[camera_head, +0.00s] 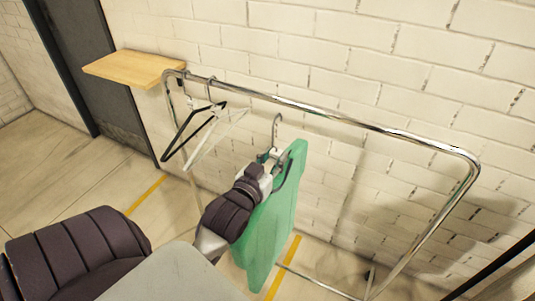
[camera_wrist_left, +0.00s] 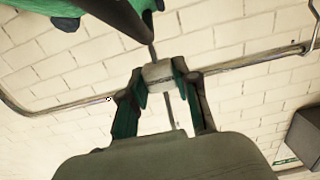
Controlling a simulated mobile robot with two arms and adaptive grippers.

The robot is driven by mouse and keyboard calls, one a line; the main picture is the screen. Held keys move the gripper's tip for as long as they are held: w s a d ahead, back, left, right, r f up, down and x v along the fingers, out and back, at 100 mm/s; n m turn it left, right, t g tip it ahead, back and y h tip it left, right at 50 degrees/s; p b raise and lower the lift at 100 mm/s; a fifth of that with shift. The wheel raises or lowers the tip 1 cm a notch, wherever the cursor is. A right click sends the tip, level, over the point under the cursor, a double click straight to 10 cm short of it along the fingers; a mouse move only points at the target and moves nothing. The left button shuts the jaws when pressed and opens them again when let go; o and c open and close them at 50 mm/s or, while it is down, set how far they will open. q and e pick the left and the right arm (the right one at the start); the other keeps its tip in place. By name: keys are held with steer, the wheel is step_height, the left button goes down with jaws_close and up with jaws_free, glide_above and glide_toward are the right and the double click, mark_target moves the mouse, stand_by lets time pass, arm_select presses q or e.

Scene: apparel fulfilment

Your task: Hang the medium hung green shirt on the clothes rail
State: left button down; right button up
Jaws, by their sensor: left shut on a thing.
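The green shirt (camera_head: 269,230) hangs on a hanger, seen nearly edge-on in the head view. My left gripper (camera_head: 271,157) is shut on the hanger's neck, just above the shirt's shoulders. The hanger's metal hook (camera_head: 277,127) points up; in the picture its top lies a little below the bar of the clothes rail (camera_head: 330,112), seemingly apart from it. In the left wrist view the gripper (camera_wrist_left: 160,78) grips the grey neck block, with part of the green shirt (camera_wrist_left: 40,8) at upper left and the rail (camera_wrist_left: 255,60) behind. My right gripper is not in view.
A black hanger (camera_head: 190,128) and a white hanger (camera_head: 215,132) hang at the rail's left end. The bar is bare to the right of them. A wooden shelf (camera_head: 142,67) sticks out at left. A brick wall (camera_head: 420,60) stands close behind the rail.

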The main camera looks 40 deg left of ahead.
arm_select(q)
steer(key=x, duration=0.3)
steer(key=b+x, duration=0.1)
steer(key=x, duration=0.2)
steer(key=r+b+x, duration=0.1)
steer(key=x, duration=0.2)
steer(key=shift+w+d, duration=0.1)
steer(key=shift+w, duration=0.05)
steer(key=b+x, duration=0.2)
steer(key=x, duration=0.2)
steer(key=shift+f+b, duration=0.45)
steer(key=shift+f, duration=0.1)
steer(key=shift+f+b, duration=0.35)
steer(key=shift+f, duration=0.35)
